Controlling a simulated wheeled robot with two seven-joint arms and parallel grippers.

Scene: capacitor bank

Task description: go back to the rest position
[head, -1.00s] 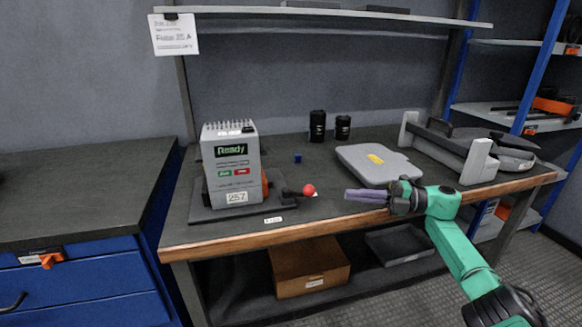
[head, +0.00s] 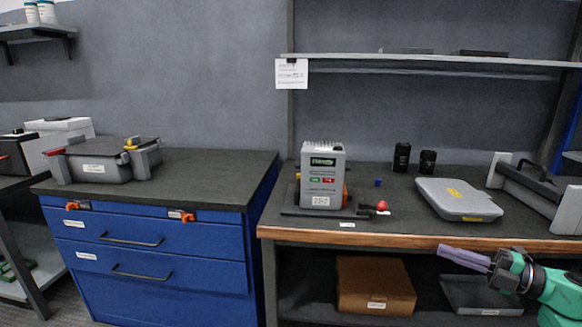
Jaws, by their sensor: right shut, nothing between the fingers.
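My right gripper (head: 464,258) is at the lower right of the head view, on the green arm. Its fingers are together, with nothing between them, and point left. It shows in front of the workbench's wooden front edge and lower shelf, clear of the bench top. The capacitor bank (head: 322,178), a grey box with a green "Ready" display, stands upright on a dark base on the bench. A red knob (head: 382,206) on a dark lever sits at its right. My left gripper is not in view.
Two black cylinders (head: 402,157), a small blue cube (head: 378,182) and a grey flat case (head: 458,199) are on the bench. A grey rack (head: 540,190) stands at the right. A cardboard box (head: 375,286) is below. A blue drawer cabinet (head: 160,250) stands left of the bench.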

